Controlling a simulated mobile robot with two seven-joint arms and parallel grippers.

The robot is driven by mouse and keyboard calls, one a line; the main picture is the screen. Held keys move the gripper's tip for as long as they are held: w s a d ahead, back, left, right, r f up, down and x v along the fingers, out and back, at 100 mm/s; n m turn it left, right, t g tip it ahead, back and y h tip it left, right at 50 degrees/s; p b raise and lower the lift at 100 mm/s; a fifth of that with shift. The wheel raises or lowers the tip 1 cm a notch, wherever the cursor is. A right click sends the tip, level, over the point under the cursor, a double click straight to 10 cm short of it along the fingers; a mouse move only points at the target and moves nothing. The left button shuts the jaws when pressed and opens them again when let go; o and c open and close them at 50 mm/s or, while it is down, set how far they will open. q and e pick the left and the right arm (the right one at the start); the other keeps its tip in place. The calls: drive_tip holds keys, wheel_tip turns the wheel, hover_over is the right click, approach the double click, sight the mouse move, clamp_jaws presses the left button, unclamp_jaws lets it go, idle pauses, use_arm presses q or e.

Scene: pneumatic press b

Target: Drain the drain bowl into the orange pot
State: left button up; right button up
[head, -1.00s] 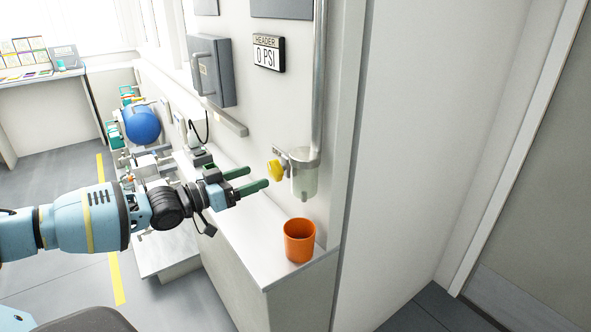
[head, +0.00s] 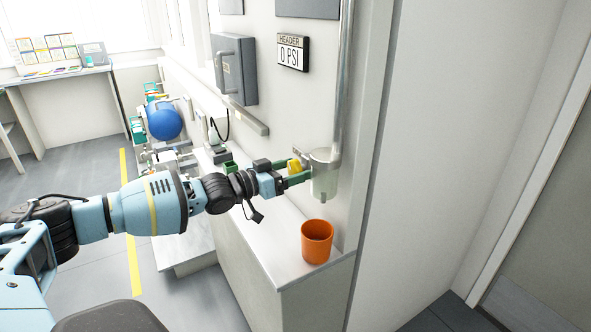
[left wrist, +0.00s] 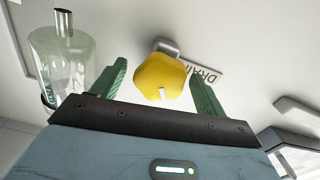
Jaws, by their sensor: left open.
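The clear drain bowl (head: 324,180) hangs on the wall under a metal pipe. A yellow knob (head: 295,167) sits at its left side. In the left wrist view the yellow knob (left wrist: 161,77) lies between the two green fingers, beside a "DRAIN" label (left wrist: 203,74). The bowl (left wrist: 60,58) is to the left there, outside the fingers. My left gripper (head: 302,171) is open, its fingers on either side of the knob; I cannot tell whether they touch it. The orange pot (head: 317,243) stands upright on the counter below the bowl. My right gripper is not in view.
The white counter (head: 268,240) is bare left of the pot. A gauge reading "HEADER 0 PSI" (head: 293,52) and a grey box (head: 235,70) are on the wall. A blue tank (head: 164,122) stands further back. A wall edge borders the counter on the right.

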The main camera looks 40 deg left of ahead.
use_arm(q)
drive_tip(key=shift+w+d, duration=0.15)
drive_tip(key=shift+w, duration=0.2)
drive_tip(key=c, duration=1)
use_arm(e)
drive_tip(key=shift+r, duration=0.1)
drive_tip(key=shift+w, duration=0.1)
use_arm(q)
drive_tip(key=m+p, duration=0.1)
drive_tip(key=m, duration=0.2)
drive_tip(key=shift+r+m+p, duration=0.1)
drive_tip(key=shift+m+p, duration=0.2)
drive_tip(key=shift+p, duration=0.05)
drive_tip(key=shift+m+p, duration=0.45)
drive_tip(key=shift+m, duration=0.85)
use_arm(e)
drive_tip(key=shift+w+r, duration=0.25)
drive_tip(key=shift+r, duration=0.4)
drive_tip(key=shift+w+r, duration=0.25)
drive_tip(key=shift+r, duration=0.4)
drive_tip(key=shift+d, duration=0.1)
